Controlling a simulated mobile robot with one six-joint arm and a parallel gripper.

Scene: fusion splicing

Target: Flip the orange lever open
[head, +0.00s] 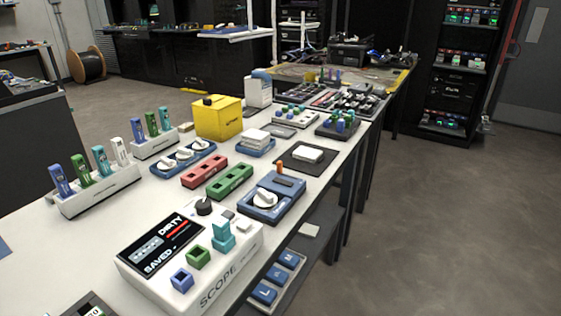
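The orange lever (280,167) is a small orange post standing up at the far edge of a blue device (259,214). The device sits near the right edge of the white bench and carries a white knob (265,199) and a dark slot (284,181). The lever's hinge and base are too small to make out. My gripper is not in view, and nothing touches the lever.
A white scope box (215,277) with a dark screen stands in front of the device. Red (204,171) and green (230,181) blocks lie to its left. A black mat (324,168) lies behind it. The floor (460,230) right of the bench is clear.

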